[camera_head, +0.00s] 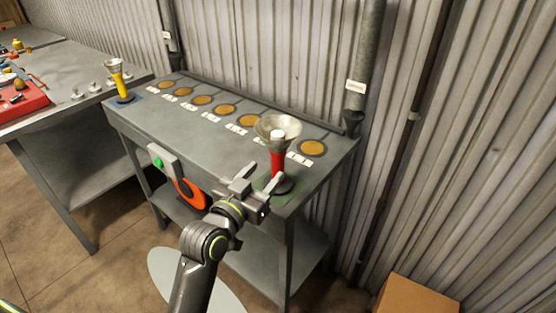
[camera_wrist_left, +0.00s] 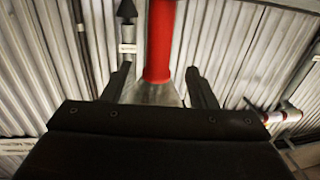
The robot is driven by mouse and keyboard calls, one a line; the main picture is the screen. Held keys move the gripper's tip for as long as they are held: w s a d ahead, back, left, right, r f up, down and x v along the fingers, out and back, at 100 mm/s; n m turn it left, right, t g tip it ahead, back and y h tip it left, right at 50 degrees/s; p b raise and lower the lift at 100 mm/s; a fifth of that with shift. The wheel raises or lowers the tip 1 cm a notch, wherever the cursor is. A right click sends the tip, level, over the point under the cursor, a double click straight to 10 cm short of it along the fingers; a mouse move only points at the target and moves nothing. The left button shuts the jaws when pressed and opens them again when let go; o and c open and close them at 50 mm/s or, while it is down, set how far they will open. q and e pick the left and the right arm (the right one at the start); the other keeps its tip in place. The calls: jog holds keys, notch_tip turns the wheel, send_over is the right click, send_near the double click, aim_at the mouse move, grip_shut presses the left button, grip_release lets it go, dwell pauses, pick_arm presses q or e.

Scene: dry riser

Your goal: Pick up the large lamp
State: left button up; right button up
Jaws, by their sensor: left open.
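The large lamp (camera_head: 278,160) stands upright at the near right end of the grey bench, with a red handle, dark base and wide metal funnel-shaped head. In the left wrist view its red handle (camera_wrist_left: 160,40) and part of its flared grey head lie between the finger lines. My left gripper (camera_head: 262,180) is open, at the front of the lamp beside its red handle; in the wrist view its two fingers (camera_wrist_left: 161,80) stand apart on either side. I cannot tell whether they touch it. My right gripper is not in view.
A smaller yellow lamp (camera_head: 122,84) stands at the bench's far left end. Several round orange-brown discs (camera_head: 224,110) with white labels line the bench top (camera_head: 185,112). A corrugated wall and pipe (camera_head: 363,75) rise behind. A cardboard box (camera_head: 415,296) is on the floor at right.

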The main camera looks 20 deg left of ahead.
aim_at(275, 163)
pick_arm(q)
jog(key=shift+w+d+p, duration=0.15)
jog(key=shift+w+d, duration=0.1)
jog(key=shift+w, duration=0.9)
jog(key=shift+w+d+p, duration=0.15)
jog(key=shift+w+d, duration=0.15)
jog(key=shift+w, duration=0.8)
jog(key=shift+w+d+p, duration=0.15)
jog(key=shift+w+d, duration=0.1)
jog(key=shift+w, duration=0.9)
grip_shut()
jog(key=shift+r, duration=0.1)
